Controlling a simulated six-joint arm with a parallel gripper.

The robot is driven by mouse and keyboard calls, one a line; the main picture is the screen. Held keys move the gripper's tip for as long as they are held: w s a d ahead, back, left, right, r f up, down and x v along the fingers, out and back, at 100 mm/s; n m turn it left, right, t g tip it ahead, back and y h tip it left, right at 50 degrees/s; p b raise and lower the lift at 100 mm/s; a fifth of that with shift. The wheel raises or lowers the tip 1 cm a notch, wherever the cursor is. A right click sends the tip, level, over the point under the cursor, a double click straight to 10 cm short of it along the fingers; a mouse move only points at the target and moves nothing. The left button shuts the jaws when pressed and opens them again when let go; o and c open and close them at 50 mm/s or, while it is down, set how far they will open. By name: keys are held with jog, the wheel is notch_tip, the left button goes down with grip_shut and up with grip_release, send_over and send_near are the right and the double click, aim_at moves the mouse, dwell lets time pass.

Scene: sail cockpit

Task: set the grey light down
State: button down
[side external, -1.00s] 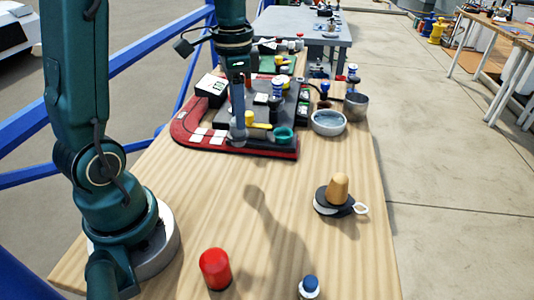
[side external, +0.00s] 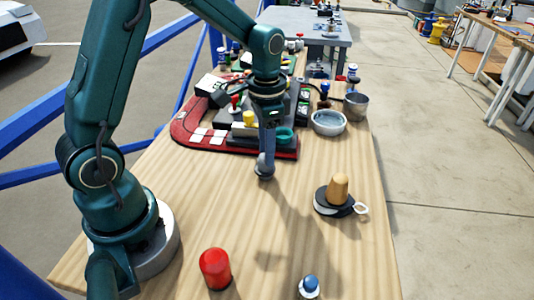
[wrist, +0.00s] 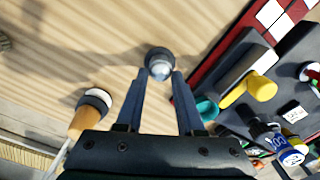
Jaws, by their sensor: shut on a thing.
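The grey light (side external: 264,167) is a small rounded piece with a dark base and a pale, glassy dome. It is upright at the bare wood just in front of the red-edged board, at or very close to the table top; I cannot tell if its base touches. My gripper (side external: 267,148) points down from above and is shut on it. In the wrist view the light (wrist: 159,64) sits between the fingertips of my gripper (wrist: 160,76). The fingers hide part of it in the side view.
The red-edged board (side external: 225,144) with a yellow knob and green ring lies behind. A red cylinder (side external: 215,268) and a blue-topped piece (side external: 310,287) stand in front. The wood (side external: 190,210) between is clear.

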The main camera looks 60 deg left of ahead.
jog(key=shift+f, duration=0.1)
jog(key=c, duration=0.5)
grip_release()
notch_tip(320, 180, up, 12)
jog(key=s+d+n+t, duration=0.1)
jog(key=s, duration=0.3)
jog(key=s+d+n+t, duration=0.1)
jog(key=s+d+t, duration=0.1)
jog(key=s, duration=0.2)
jog(key=s+d+n+t, duration=0.1)
jog(key=s+d+t, duration=0.1)
jog(key=s, duration=0.2)
jog(key=shift+d+f, duration=0.1)
jog(key=shift+f, duration=0.2)
jog(key=shift+o, duration=0.3)
jog(key=shift+s+d+f+n, duration=0.1)
jog(key=shift+s+f+n, duration=0.2)
jog(key=shift+s+f, duration=0.1)
